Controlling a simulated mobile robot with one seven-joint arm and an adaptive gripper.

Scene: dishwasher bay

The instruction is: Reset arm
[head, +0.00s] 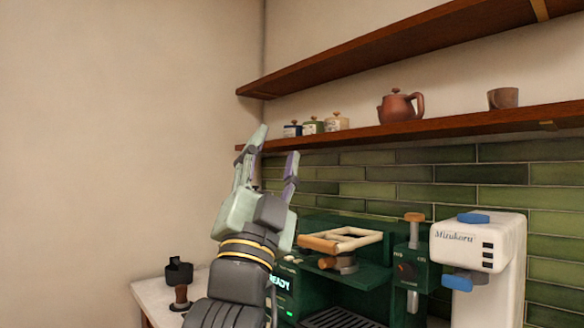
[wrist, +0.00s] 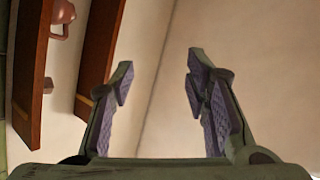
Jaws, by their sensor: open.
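My gripper (head: 275,155) is raised in the middle of the head view, with its fingers pointing up. It stands in front of the corner where the plain wall meets the green tiles. In the wrist view my gripper (wrist: 158,75) is open, with its purple-padded fingers apart and only bare wall between them. It holds nothing. My arm rises from the bottom of the head view and hides part of the counter and the left side of the green coffee machine (head: 350,277).
A lower shelf (head: 440,127) holds a brown teapot (head: 400,106), a cup (head: 503,98) and small jars (head: 313,126). An upper shelf (head: 400,45) runs above. A white Mizukoru dispenser (head: 490,245) stands right. A tamper (head: 181,295) and black holder (head: 179,270) sit left. Space left is free.

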